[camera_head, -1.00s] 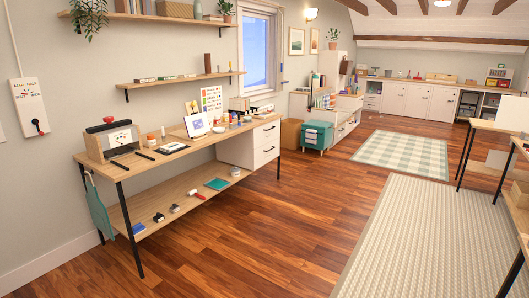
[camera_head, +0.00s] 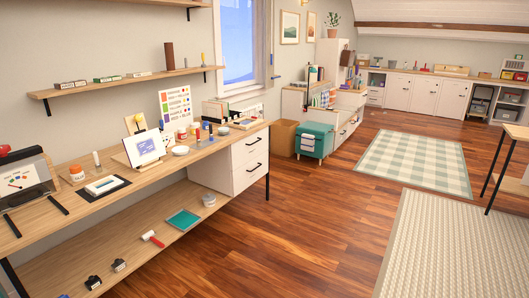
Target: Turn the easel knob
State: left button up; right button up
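A small tabletop easel stands on the wooden workbench (camera_head: 215,146) at the left, holding a white panel with a blue picture (camera_head: 145,148). A pale wooden piece with a small yellowish round part (camera_head: 138,120) rises just behind the panel; I cannot tell whether this is the easel knob. Neither of my grippers is in view.
Jars, a color chart (camera_head: 176,106) and books crowd the bench around the easel. A drawer unit (camera_head: 249,162) is under its right end. A teal-topped cabinet (camera_head: 314,143) stands beyond. The wood floor (camera_head: 290,225) in front is clear.

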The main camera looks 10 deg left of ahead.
aim_at(138, 118)
jog(key=i+u, duration=0.1)
jog(key=i, duration=0.45)
jog(key=i+l, duration=0.1)
jog(key=i, duration=0.45)
jog(key=i+u, duration=0.15)
jog(key=i, duration=0.4)
jog(key=i+l, duration=0.2)
jog(key=i, duration=0.3)
jog(key=u, duration=0.05)
